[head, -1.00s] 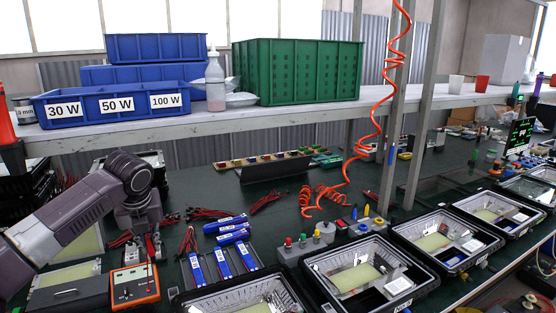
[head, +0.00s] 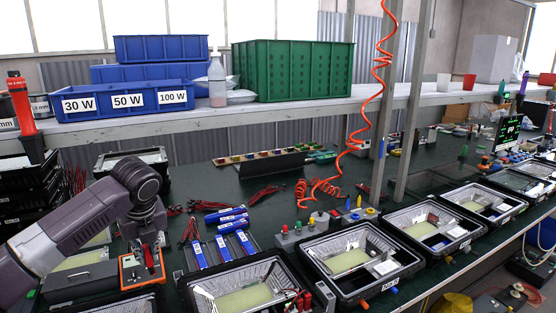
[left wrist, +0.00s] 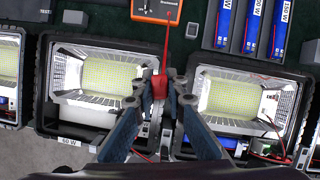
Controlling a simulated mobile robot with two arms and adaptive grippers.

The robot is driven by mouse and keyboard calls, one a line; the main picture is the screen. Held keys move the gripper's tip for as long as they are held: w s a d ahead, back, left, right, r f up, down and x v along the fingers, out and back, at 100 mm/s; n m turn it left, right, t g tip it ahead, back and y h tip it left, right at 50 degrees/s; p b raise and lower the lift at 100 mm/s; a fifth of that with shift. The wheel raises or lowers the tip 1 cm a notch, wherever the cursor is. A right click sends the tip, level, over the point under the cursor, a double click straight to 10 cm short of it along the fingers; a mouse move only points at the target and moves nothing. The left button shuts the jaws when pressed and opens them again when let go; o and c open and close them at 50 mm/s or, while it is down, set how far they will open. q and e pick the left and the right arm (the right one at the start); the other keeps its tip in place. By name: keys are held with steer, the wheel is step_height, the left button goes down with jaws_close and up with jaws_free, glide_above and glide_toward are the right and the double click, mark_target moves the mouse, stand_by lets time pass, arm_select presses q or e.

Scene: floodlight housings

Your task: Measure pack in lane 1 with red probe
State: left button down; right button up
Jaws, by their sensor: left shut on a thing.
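My left gripper (head: 150,262) is over the orange multimeter (head: 143,268) at the lower left of the head view. In the left wrist view, the gripper (left wrist: 160,92) is shut on the red probe (left wrist: 160,84), whose thin shaft points up toward the multimeter (left wrist: 158,10). Three blue packs lie side by side in a lane tray right of the multimeter: left pack (head: 198,254), middle pack (head: 222,249) and right pack (head: 245,241). The probe is apart from them. Lane numbers cannot be read. My right gripper is not seen.
Open floodlight housings line the front edge, one (head: 240,290) just below the packs. More blue packs (head: 226,215) lie loose behind the tray. Red leads (head: 190,232) lie beside it. The shelf holds blue bins (head: 125,100) and a green crate (head: 292,72).

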arm_select(q)
steer(key=s+d+f+n+g+h, duration=0.1)
steer(key=s+d+n, duration=0.3)
steer(key=s+n, duration=0.5)
steer(key=s+d+f+n+g+h, duration=0.1)
steer(key=s+d+n+g, duration=0.3)
steer(key=s+n, duration=0.6)
steer(key=s+d+f+n+g, duration=0.2)
steer(key=s+d+n, duration=0.3)
steer(key=s+n, duration=0.4)
steer(key=shift+s+d+f+g+h, duration=0.25)
steer(key=shift+s+f+g+h, duration=0.15)
steer(key=shift+s+f, duration=0.2)
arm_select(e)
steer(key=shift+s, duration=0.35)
arm_select(q)
steer(key=shift+s+a, duration=0.1)
steer(key=shift+a, duration=0.05)
